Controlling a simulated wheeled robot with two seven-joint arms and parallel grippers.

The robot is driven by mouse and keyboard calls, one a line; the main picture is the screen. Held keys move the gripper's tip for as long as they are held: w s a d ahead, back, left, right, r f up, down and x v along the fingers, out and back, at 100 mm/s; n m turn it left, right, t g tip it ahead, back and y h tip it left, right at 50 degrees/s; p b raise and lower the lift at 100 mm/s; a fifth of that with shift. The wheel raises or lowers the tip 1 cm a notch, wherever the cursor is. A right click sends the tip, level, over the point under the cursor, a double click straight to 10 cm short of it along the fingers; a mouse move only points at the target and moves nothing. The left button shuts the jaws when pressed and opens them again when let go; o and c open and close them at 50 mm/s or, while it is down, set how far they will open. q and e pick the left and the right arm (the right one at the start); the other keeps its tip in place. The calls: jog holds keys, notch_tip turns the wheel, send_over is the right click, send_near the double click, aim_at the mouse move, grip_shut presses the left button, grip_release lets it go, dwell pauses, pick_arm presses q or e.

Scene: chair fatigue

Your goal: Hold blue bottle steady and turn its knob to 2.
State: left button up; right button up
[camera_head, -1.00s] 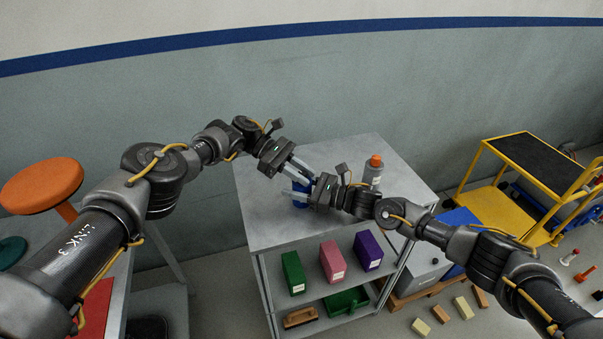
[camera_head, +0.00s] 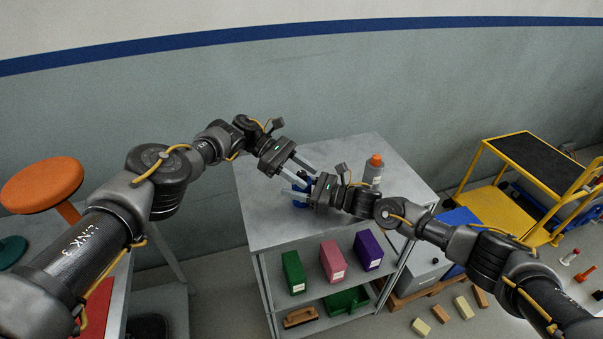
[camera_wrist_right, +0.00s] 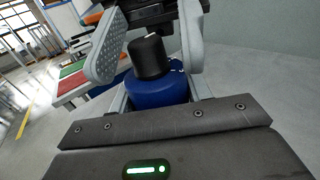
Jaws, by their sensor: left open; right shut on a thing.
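The blue bottle (camera_head: 300,200) stands upright on the grey cabinet top, partly hidden by my grippers. In the right wrist view the bottle's blue body (camera_wrist_right: 158,90) carries a black knob (camera_wrist_right: 150,58) with a small white mark on its top. No number can be read. My right gripper (camera_head: 305,193) is shut on the bottle's body from the right. My left gripper (camera_head: 303,178) reaches in from the upper left and is open. In the right wrist view its two grey fingers (camera_wrist_right: 150,45) stand on either side of the knob, with gaps visible.
A grey bottle with an orange cap (camera_head: 373,172) stands behind my right wrist on the cabinet top (camera_head: 265,225). Green, pink and purple boxes (camera_head: 332,261) stand on the shelf below. An orange stool (camera_head: 42,186) is at left, a yellow cart (camera_head: 490,200) at right.

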pick_arm(q)
notch_tip(320, 180, up, 10)
dwell(0.5)
jog(key=s+d+n+t+h, duration=0.1)
jog(key=s+d+n+h, duration=0.15)
jog(key=d+n, duration=0.65)
jog(key=s+d+n+t+h, duration=0.2)
jog(key=s+d+n, duration=0.2)
jog(key=d+n, duration=0.45)
pick_arm(e)
jog(key=shift+d, duration=0.1)
pick_arm(q)
jog(key=n+t+y, duration=0.7)
jog(key=n+t, duration=0.5)
jog(key=n, duration=2)
send_near(302, 173)
jog(key=shift+h, duration=0.35)
jog(key=x, duration=1)
jog(key=shift+w+a+f, duration=0.1)
jog(key=shift+a+f, duration=0.05)
jog(key=shift+f, duration=0.15)
